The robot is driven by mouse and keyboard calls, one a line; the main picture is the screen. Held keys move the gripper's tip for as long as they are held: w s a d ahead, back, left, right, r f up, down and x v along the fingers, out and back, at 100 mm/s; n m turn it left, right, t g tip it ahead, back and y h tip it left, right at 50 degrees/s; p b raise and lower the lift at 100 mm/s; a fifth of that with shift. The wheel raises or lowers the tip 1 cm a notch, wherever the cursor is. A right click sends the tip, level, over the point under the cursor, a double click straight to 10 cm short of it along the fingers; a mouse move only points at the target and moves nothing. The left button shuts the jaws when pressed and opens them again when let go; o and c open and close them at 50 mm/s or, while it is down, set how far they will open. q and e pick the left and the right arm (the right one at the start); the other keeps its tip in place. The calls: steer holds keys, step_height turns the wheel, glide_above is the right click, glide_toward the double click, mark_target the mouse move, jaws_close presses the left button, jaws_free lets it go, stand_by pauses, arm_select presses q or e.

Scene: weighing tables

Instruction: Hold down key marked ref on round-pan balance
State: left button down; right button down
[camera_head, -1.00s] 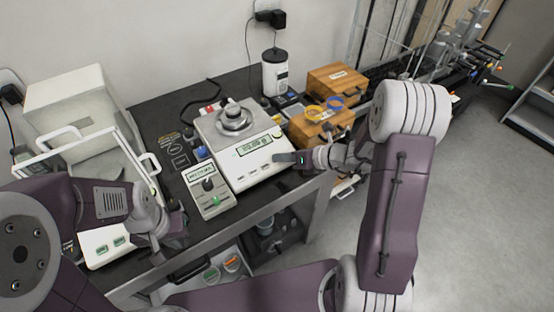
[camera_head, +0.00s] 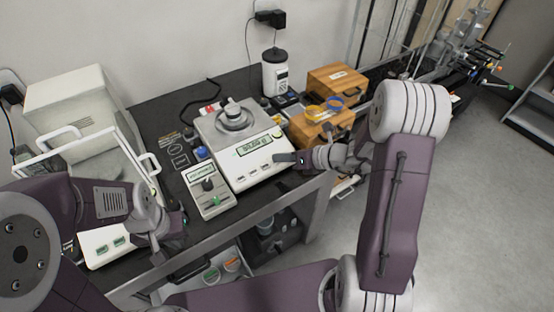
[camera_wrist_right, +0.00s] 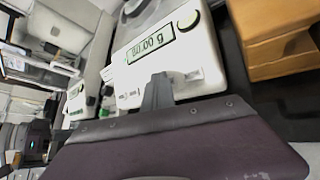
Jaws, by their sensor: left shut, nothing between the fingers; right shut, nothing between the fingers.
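The round-pan balance (camera_head: 222,152) is a white box with a round metal pan (camera_head: 233,121) and a lit green display (camera_head: 255,145). A metal weight (camera_head: 233,108) stands on the pan. Small keys (camera_head: 253,173) line its front panel; their markings are too small to read. My right gripper (camera_head: 278,158) is shut and empty, its tips at the right end of the key row. In the right wrist view the shut fingers (camera_wrist_right: 158,88) overlap the panel just below the display; whether they press a key is not clear. My left gripper (camera_head: 178,232) is shut, low at the left, away from the balance.
A glass-shielded balance (camera_head: 80,115) stands at the left. The table's front edge passes under my right arm.

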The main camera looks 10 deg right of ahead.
arm_select(q)
steer(key=shift+r+p, duration=0.7)
arm_select(e)
steer(key=shift+s+r, duration=0.2)
steer(key=shift+r, duration=0.55)
steer(key=shift+d, duration=0.1)
